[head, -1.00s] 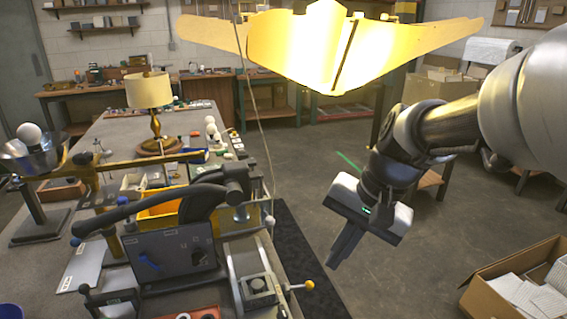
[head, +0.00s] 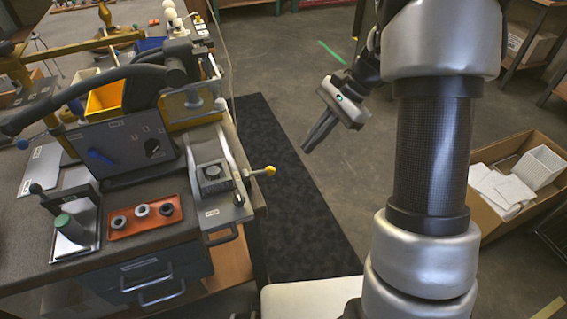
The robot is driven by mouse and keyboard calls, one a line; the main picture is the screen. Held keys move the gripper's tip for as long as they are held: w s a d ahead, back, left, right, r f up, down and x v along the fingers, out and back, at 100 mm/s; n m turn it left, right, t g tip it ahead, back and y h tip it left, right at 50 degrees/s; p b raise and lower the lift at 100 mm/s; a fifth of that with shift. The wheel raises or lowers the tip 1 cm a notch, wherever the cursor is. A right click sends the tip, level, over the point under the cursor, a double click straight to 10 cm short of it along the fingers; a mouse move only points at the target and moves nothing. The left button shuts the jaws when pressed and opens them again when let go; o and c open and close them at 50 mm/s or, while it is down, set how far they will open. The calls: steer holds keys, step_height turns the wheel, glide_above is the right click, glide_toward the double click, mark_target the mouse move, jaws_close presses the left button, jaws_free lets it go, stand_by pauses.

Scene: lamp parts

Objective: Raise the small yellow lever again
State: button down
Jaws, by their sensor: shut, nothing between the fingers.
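The small yellow lever (head: 262,171) is a short metal rod with a yellow ball at its end. It sticks out to the right from the side of a grey metal fixture (head: 215,178) at the bench's right edge. The rod looks close to level, with the ball slightly higher than its root. My gripper (head: 306,150) is shut and empty. It hangs over the floor mat, to the right of the lever and apart from it, with its fingers pointing down and left.
A cardboard box (head: 490,215) stands on the floor at right. The mat (head: 300,215) is clear.

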mark_target(260, 172)
steer(key=w+b+x, duration=0.1)
steer(key=b+x, duration=0.2)
steer(key=x, duration=0.7)
steer(key=shift+s+a+r, duration=0.55)
steer(key=shift+s+r, duration=0.05)
steer(key=shift+r, duration=0.2)
steer(key=shift+s+a+r, duration=0.5)
steer(key=shift+s+r, duration=0.15)
steer(key=shift+r, duration=0.1)
steer(key=shift+r+p, duration=0.1)
steer(key=shift+p, duration=0.3)
steer(key=shift+r+h+p, duration=0.25)
steer(key=shift+h+p, duration=0.05)
steer(key=shift+p, duration=0.3)
